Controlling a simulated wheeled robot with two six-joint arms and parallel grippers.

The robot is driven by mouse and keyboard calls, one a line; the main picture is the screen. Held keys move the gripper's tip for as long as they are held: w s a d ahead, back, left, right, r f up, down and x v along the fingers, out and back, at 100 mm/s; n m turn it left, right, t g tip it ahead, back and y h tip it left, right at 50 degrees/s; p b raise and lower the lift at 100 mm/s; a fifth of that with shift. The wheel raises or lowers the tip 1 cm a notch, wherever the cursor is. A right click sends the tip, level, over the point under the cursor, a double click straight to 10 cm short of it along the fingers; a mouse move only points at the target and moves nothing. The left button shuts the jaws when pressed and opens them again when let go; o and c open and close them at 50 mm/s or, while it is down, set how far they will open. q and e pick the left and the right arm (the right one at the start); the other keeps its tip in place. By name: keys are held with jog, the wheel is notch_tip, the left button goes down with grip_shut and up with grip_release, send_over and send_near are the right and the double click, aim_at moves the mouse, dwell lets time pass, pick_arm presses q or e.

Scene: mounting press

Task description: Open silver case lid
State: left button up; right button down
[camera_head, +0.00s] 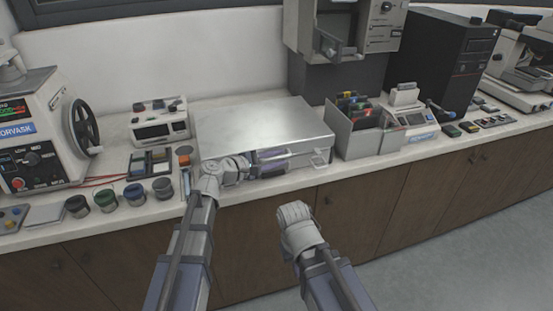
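The silver case (262,122) lies flat on the counter, its broad metallic lid down. A small light latch or handle (320,158) shows at the right of its front side. My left gripper (273,160) is at the middle of the case's front side, pointing right along it. Its fingers look close to or touching the front, just below the lid's edge; whether they are open or shut is too small to tell. My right arm's wrist (296,218) is in front of the counter, below the case. The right gripper's fingers are hidden.
An open grey box with coloured folders (357,125) stands close to the case's right. A small white instrument (160,122) and several small jars (135,194) are at its left. A grey machine (345,30) hangs or stands behind it. The room above the lid is clear.

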pick_arm(q)
grip_shut()
dwell(1.3)
